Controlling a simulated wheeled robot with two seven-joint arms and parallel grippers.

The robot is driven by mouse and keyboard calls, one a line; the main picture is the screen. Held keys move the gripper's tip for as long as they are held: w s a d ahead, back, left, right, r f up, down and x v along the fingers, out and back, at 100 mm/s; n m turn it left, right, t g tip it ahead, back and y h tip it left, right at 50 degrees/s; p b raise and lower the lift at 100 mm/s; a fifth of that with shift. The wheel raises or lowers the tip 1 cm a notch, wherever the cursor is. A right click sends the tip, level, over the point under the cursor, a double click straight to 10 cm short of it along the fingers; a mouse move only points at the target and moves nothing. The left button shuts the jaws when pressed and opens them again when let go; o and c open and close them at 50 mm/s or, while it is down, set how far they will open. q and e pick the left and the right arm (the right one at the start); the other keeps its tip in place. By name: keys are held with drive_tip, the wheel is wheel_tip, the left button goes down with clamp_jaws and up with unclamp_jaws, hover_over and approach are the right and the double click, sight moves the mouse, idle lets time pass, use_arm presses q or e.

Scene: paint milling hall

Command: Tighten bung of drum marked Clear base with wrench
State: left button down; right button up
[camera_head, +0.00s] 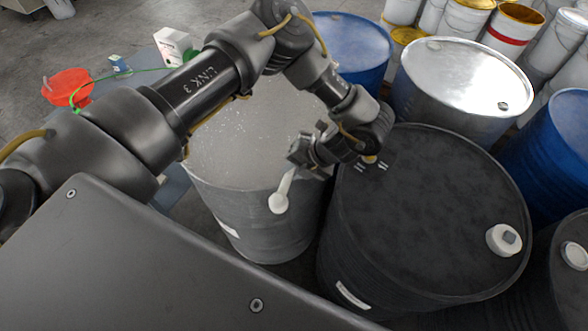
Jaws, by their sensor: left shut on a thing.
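My left gripper (299,157) is shut on a pale wrench (279,202), which hangs down with its round end in front of the grey drum's near side. The gripper is above the gap between the grey drum (265,225) and the black drum (425,205). The black drum has a white bung (503,239) with a grey square centre near its right rim, well apart from the wrench. Labels on the grey and black drums are too small or angled to read, so I cannot tell which says Clear base. My right gripper is not in view.
A silver drum (455,70) and blue drums (350,40) stand behind. Another dark drum with a pale bung (574,256) is at the lower right. Several paint pails (510,35) crowd the back right. A red funnel-like item (68,86) and white box (174,46) are at left.

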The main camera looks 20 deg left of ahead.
use_arm(q)
drive_tip(key=shift+f+b, duration=0.95)
drive_tip(key=shift+f, duration=0.15)
idle(0.3)
drive_tip(key=shift+s+a+m+t+p, duration=0.2)
drive_tip(key=shift+a+m+t+p, duration=0.15)
drive_tip(key=shift+a+m, duration=0.5)
drive_tip(key=shift+a+m+t, duration=0.65)
drive_tip(key=shift+a+m, duration=0.1)
drive_tip(key=shift+a, duration=0.5)
drive_tip(key=shift+w+a+m+t, duration=0.1)
drive_tip(key=shift+a+m+t, duration=0.3)
drive_tip(key=shift+a+m, duration=0.45)
drive_tip(key=shift+w+a+m+t+b, duration=0.25)
drive_tip(key=shift+a+m, duration=0.15)
drive_tip(key=shift+a, duration=0.2)
drive_tip(key=shift+w+a+m+t+b, duration=0.15)
drive_tip(key=shift+a+m+t, duration=0.15)
drive_tip(key=shift+a, duration=0.3)
